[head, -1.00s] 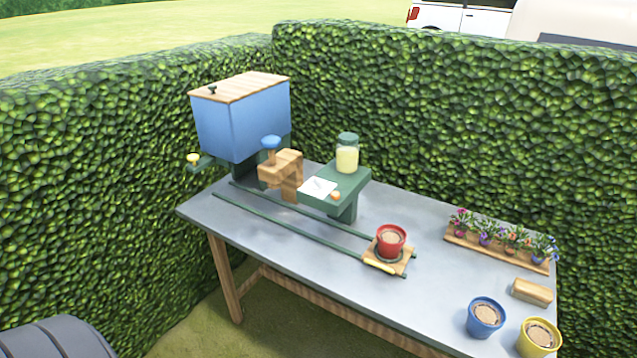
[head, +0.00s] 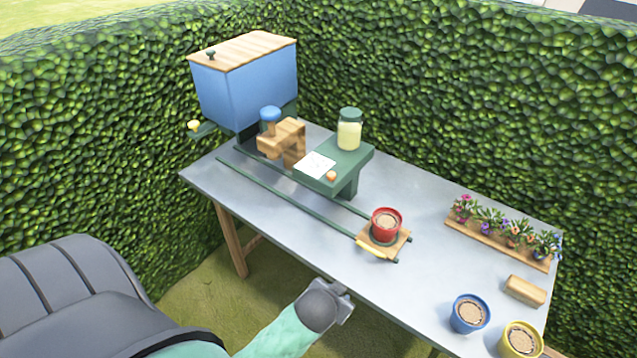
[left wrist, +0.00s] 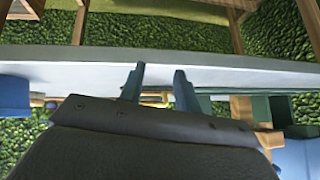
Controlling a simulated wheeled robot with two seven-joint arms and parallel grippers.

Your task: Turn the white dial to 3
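The white dial (head: 315,165) is a small square white face on top of a green stand (head: 347,165), which stands on the grey table. Its markings and pointer are too small to read. A small orange knob (head: 331,176) sits at its near edge. My left gripper (head: 345,287) is just off the table's front edge, well below and in front of the dial. In the left wrist view its two fingers (left wrist: 159,82) are apart with nothing clearly between them. My right gripper is in neither view.
A red pot (head: 386,223) sits on a wooden slider at the end of green rails. A glass jar (head: 349,130) stands behind the dial. A wooden spout (head: 282,142) and blue hopper (head: 246,88) are left. Blue (head: 468,314) and yellow pots (head: 521,338) stand front right.

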